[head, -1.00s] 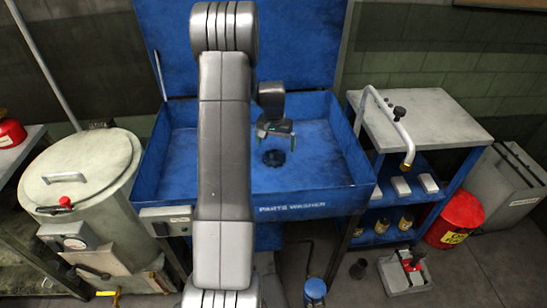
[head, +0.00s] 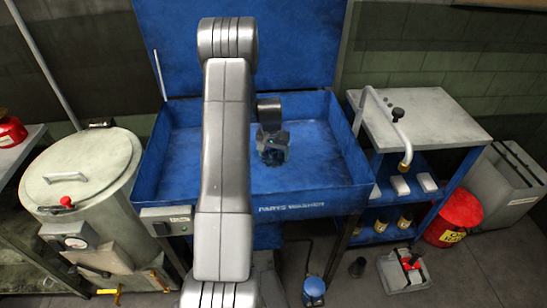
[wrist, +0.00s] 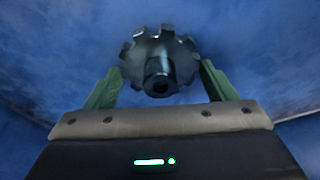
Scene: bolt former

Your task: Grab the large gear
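The large gear (wrist: 160,50) is dark grey with square teeth and a central hub. It lies in the blue parts washer basin (head: 205,183). In the wrist view my gripper (wrist: 158,85) is open, with one green finger on each side of the gear's near part. I cannot tell whether the fingers touch it. In the head view my gripper (head: 272,152) is low in the basin, right at the gear, and mostly covers it.
The basin's raised walls and upright blue lid surround the gear. A grey drum (head: 80,175) stands to the left. A workbench with a curved tap (head: 402,148) stands to the right. The basin floor around the gear looks clear.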

